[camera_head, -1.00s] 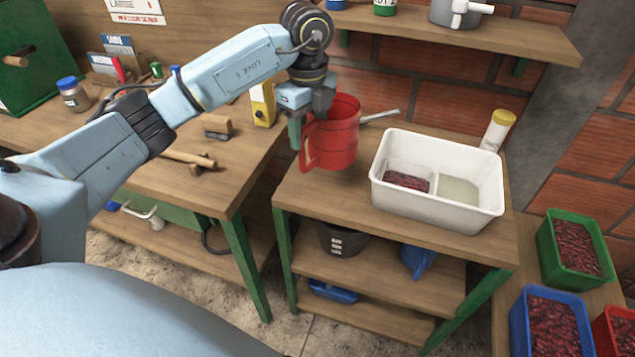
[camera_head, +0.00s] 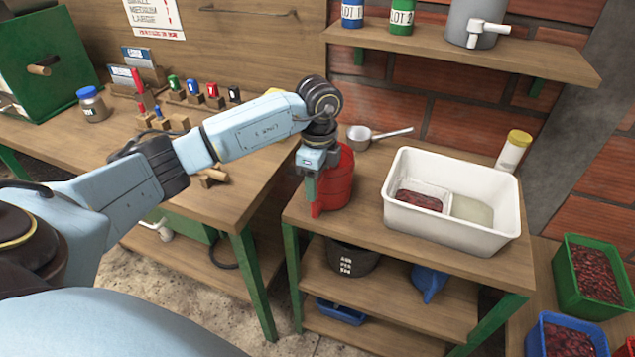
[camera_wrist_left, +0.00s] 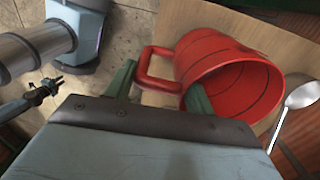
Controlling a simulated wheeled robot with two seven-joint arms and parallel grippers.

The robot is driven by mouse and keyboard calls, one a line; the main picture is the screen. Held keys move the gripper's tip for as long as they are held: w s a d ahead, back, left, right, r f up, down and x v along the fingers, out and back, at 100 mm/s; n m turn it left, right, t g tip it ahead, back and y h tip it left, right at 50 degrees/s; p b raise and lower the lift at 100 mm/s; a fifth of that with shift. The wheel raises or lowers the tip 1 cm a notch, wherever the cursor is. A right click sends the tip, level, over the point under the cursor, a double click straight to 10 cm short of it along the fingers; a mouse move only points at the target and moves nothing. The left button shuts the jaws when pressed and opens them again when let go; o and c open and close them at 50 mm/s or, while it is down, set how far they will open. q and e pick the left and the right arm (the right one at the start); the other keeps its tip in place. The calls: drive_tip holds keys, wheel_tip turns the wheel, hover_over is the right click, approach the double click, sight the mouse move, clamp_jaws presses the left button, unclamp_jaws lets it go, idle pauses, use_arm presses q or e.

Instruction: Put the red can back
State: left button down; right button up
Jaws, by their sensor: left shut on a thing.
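The red can (camera_head: 341,182) is upright at the left end of the wooden bench (camera_head: 440,245), on its top or just above it; I cannot tell which. My left gripper (camera_head: 311,188) points down at the can's left side and is shut on it. In the left wrist view the can (camera_wrist_left: 222,62) shows its open mouth and its handle. One finger of the left gripper (camera_wrist_left: 160,92) reaches inside the mouth and the other is outside, beside the handle. The exact contact is partly hidden by the gripper's body. My right gripper is not in view.
An upper shelf (camera_head: 460,55) overhangs the back. A workbench (camera_head: 215,205) is at the left across a narrow gap.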

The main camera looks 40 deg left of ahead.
use_arm(q)
drive_tip(key=shift+f, duration=0.3)
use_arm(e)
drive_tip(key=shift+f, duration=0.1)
use_arm(q)
drive_tip(key=shift+f, duration=0.2)
drive_tip(key=c, duration=0.5)
unclamp_jaws()
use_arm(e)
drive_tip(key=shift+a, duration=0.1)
use_arm(q)
drive_tip(key=r, duration=0.5)
drive_tip(key=r+p, duration=0.1)
drive_tip(key=r, duration=0.5)
drive_tip(key=shift+w, duration=0.2)
drive_tip(key=shift+r, duration=0.7)
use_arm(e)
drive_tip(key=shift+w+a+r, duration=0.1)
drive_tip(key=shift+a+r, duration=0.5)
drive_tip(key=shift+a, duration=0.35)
